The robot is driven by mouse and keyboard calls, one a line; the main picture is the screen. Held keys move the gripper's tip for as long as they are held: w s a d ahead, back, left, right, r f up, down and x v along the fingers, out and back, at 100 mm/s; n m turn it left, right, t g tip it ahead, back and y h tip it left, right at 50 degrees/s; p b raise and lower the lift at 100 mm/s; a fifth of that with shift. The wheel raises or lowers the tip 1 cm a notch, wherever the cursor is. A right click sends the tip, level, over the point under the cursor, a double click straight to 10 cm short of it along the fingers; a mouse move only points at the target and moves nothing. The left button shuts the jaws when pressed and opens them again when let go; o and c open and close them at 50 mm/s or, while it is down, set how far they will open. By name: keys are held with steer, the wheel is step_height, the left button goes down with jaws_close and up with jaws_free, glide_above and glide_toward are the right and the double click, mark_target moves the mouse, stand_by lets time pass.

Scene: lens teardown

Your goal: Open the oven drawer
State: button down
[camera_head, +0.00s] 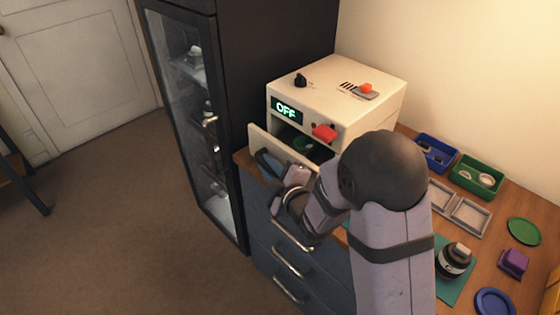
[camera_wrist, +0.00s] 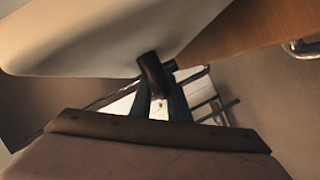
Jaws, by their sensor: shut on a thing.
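The oven (camera_head: 335,95) is a cream box on the wooden bench, with a lit display reading OFF. Its drawer (camera_head: 277,147) stands out from the oven body, with a gap behind its cream front panel. A small green thing (camera_head: 304,144) shows inside that gap. My gripper (camera_head: 266,162) is at the outer face of the drawer front. In the wrist view, my gripper (camera_wrist: 160,107) is shut on the dark drawer handle (camera_wrist: 152,70), below the pale drawer front (camera_wrist: 90,35). My arm hides the oven's lower right part.
A tall black glass-door cabinet (camera_head: 205,110) stands close left of the oven. Blue drawers with metal handles (camera_head: 290,262) are below the bench. Blue (camera_head: 435,152) and green (camera_head: 478,177) bins, grey trays (camera_head: 466,214) and a lens (camera_head: 455,260) are at the right.

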steer(key=s+a+b, duration=0.1)
steer(key=s+a, duration=0.6)
steer(key=shift+s+a+b, duration=0.3)
steer(key=shift+s+b, duration=0.05)
steer(key=shift+b, duration=0.05)
steer(key=c, duration=2)
jaws_free()
steer(key=shift+r+p, duration=0.6)
steer(key=shift+r, duration=4.5)
